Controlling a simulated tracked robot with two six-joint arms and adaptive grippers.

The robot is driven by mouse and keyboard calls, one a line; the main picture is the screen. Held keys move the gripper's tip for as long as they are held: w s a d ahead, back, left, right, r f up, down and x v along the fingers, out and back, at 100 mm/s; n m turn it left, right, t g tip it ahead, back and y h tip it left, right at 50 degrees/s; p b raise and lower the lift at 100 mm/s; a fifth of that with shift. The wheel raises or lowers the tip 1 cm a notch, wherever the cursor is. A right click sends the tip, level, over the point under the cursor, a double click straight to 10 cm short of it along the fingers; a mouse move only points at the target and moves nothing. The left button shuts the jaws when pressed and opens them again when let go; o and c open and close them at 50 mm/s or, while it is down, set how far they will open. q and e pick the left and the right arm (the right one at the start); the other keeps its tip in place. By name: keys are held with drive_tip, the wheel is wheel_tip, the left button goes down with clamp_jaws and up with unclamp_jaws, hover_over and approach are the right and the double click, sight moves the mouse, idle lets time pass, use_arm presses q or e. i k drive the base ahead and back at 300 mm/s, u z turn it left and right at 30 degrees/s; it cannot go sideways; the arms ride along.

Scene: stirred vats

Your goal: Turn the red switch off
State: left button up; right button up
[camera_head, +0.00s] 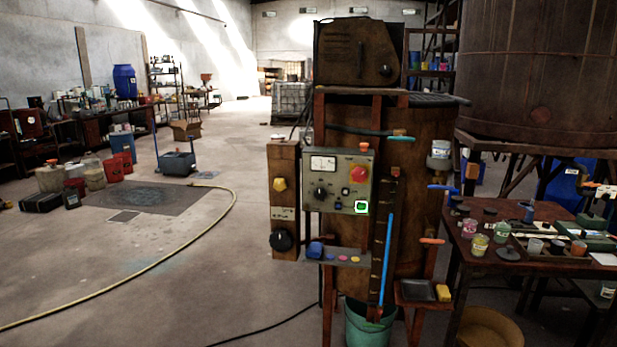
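A grey-green control panel (314,200) is fixed to the front of the brown vat stand, right of the middle of the head view. A red switch (358,174) sits at the panel's upper right; I cannot tell its setting at this size. Below it a small green square (361,207) glows brightly. A dial gauge (322,163) and a black knob (320,193) are on the panel's left half. A small orange-red piece (364,146) sits on the panel's top edge. Neither of my grippers is in view.
A wooden board (284,160) with a yellow knob (279,184) and a black knob (281,240) stands left of the panel. A blue-filled sight tube (386,250) is at its right. A cluttered table (463,258) stands right. A hose (150,266) crosses the open floor left.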

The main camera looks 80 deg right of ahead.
sight(360, 175)
drive_tip(key=u, duration=0.1)
drive_tip(key=i, duration=1.3)
drive_tip(key=z, duration=2.05)
drive_tip(key=i, duration=0.1)
drive_tip(key=z, duration=1.3)
drive_tip(key=k, duration=0.35)
drive_tip(key=z, duration=0.35)
drive_tip(key=i, duration=1.4)
drive_tip(key=u, duration=0.35)
